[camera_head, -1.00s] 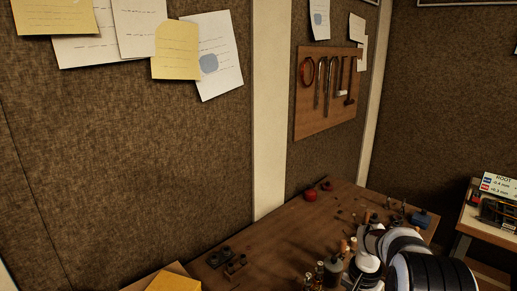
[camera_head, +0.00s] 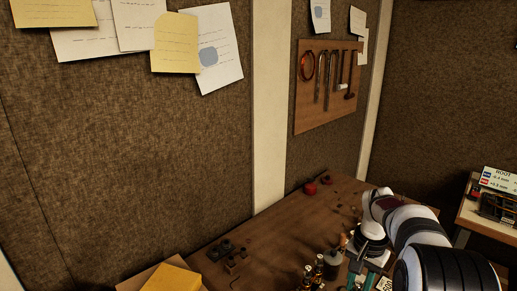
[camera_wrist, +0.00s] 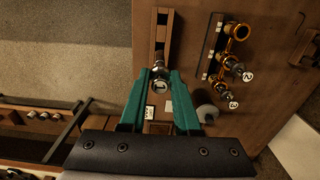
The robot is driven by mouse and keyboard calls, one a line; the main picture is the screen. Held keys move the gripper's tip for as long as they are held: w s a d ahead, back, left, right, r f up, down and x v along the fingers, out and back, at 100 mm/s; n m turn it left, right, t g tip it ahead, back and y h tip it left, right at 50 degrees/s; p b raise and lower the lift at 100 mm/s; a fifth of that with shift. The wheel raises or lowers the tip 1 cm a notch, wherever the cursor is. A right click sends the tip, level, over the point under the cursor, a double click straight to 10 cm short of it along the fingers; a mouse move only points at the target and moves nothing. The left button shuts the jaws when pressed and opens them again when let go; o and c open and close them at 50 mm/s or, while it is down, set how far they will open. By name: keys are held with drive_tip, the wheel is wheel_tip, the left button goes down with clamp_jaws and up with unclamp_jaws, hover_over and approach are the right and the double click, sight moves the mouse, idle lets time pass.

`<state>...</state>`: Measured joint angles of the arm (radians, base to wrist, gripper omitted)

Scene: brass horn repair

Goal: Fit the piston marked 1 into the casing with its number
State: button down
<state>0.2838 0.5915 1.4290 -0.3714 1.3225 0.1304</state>
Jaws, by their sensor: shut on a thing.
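In the wrist view my gripper (camera_wrist: 160,74) has teal fingers, shut on a small metal piston (camera_wrist: 160,83) whose pale end faces the camera and seems to bear a 1. The piston is over a long wooden holder (camera_wrist: 161,30); whether it touches it, I cannot tell. To the right is a row of brass casings with gold rings. Pistons marked 2 (camera_wrist: 238,69) and 3 (camera_wrist: 222,94) are at the two nearer casings. The far casing (camera_wrist: 238,32) shows no numbered piston. In the head view only the teal fingers (camera_head: 367,280) show at the bottom edge; the piston is not clear.
A grey rounded part (camera_wrist: 207,113) and a small white label (camera_wrist: 150,113) lie near the right and left fingers. Small bottles (camera_head: 318,270) stand on the bench beside my arm. A red object (camera_head: 310,188) sits farther back. The bench's back middle is mostly clear.

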drive_tip(key=w+a+r, duration=0.2)
drive_tip(key=a+r, duration=0.1)
drive_tip(key=a, duration=0.3)
drive_tip(key=w+a+r, duration=0.3)
drive_tip(key=a+r, duration=0.1)
drive_tip(key=a, duration=0.3)
drive_tip(key=shift+w+a+r, duration=0.25)
drive_tip(key=shift+w+a, duration=0.05)
drive_tip(key=shift+f, duration=2.4)
